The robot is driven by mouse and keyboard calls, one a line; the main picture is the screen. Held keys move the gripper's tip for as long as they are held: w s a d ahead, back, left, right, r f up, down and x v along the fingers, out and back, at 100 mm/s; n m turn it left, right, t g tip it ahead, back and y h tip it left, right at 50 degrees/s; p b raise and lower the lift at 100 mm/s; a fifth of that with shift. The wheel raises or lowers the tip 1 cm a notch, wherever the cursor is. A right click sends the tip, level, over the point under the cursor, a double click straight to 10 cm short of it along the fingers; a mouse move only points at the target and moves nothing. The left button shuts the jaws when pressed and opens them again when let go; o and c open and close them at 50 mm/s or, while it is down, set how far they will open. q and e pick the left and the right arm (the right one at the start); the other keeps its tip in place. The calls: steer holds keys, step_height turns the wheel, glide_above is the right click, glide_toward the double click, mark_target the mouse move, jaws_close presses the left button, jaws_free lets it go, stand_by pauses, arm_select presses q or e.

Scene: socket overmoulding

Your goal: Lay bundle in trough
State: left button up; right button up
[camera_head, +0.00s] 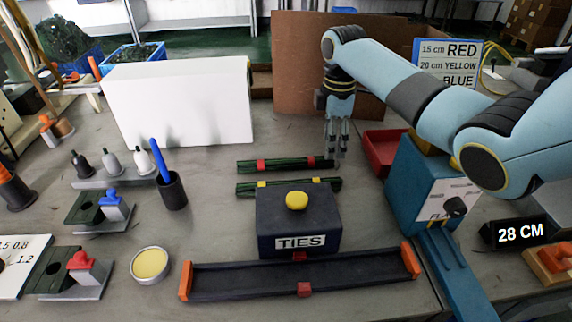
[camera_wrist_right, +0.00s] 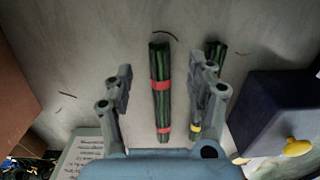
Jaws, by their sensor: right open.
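A dark green bundle with red bands (camera_head: 285,165) lies on the table behind the TIES box. A second green bundle with yellow bands (camera_head: 285,187) lies parallel to it, nearer the box. The black trough with orange ends (camera_head: 350,273) lies in front of the box and looks empty. My right gripper (camera_head: 337,152) is above the right end of the red-banded bundle. In the right wrist view the red-banded bundle (camera_wrist_right: 161,95) lies between the two open fingers, below them; contact cannot be told. The yellow-banded bundle (camera_wrist_right: 213,55) is partly hidden behind one finger. My left gripper is not in view.
The TIES box (camera_head: 298,225) with a yellow knob stands between bundles and trough. A red tray (camera_head: 383,150) and a blue machine (camera_head: 415,185) stand right. A white panel (camera_head: 180,105) stands behind.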

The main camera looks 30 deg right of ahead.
mark_target(318, 161)
step_height(318, 161, down, 5)
steer(key=shift+d+r+b, duration=0.1)
steer(key=shift+b, duration=0.25)
steer(key=shift+c, duration=0.2)
jaws_close()
